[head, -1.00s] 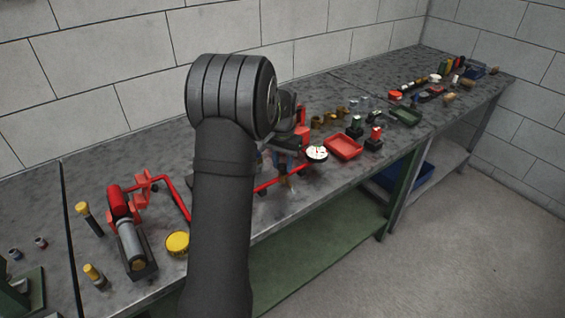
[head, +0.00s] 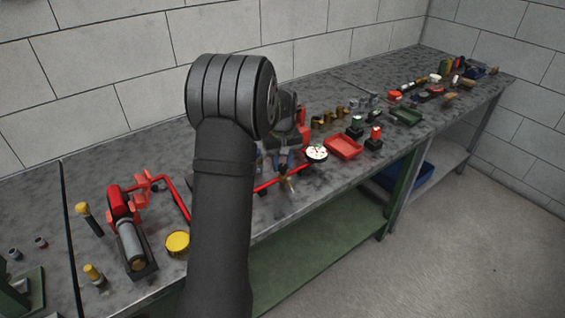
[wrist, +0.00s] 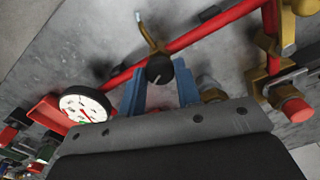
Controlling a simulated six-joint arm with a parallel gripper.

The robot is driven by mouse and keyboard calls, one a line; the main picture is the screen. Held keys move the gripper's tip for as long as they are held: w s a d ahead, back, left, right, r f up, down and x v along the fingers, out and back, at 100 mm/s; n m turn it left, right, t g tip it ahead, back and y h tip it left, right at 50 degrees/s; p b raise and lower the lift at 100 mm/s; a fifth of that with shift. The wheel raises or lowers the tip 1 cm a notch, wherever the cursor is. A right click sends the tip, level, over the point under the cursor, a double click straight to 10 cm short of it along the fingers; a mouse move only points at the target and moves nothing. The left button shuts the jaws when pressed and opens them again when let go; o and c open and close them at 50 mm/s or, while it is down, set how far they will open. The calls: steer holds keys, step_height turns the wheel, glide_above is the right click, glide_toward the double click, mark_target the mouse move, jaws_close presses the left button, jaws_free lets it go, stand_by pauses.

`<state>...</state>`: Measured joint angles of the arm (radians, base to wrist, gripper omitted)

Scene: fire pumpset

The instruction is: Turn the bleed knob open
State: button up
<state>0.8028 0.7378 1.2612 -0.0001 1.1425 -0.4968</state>
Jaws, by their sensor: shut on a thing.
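The bleed knob (wrist: 159,69) is a small round black knob with a light line on its face, on the red pipe (wrist: 205,35) in the wrist view. A thin bent brass tube (wrist: 150,33) sticks out beside it. My gripper (wrist: 158,75) has blue fingers, one on each side of the knob, and is shut on it. In the head view my gripper (head: 283,160) is small and partly behind my arm, over the red pipe (head: 280,181). I cannot make out the knob there.
A white-faced gauge (wrist: 84,107) sits close to the left of my gripper. A brass valve with a red cap (wrist: 296,109) is at the right. A red tray (head: 343,147) and other small parts lie further along the bench.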

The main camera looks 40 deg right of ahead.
mark_target(282, 166)
steer(key=shift+n, duration=0.4)
steer(key=o, duration=1)
steer(key=shift+c, duration=0.2)
step_height(282, 166, up, 17)
steer(key=shift+r, duration=0.2)
steer(key=shift+f, duration=0.15)
step_height(282, 166, down, 17)
steer(key=shift+f, duration=0.1)
stand_by(0.6)
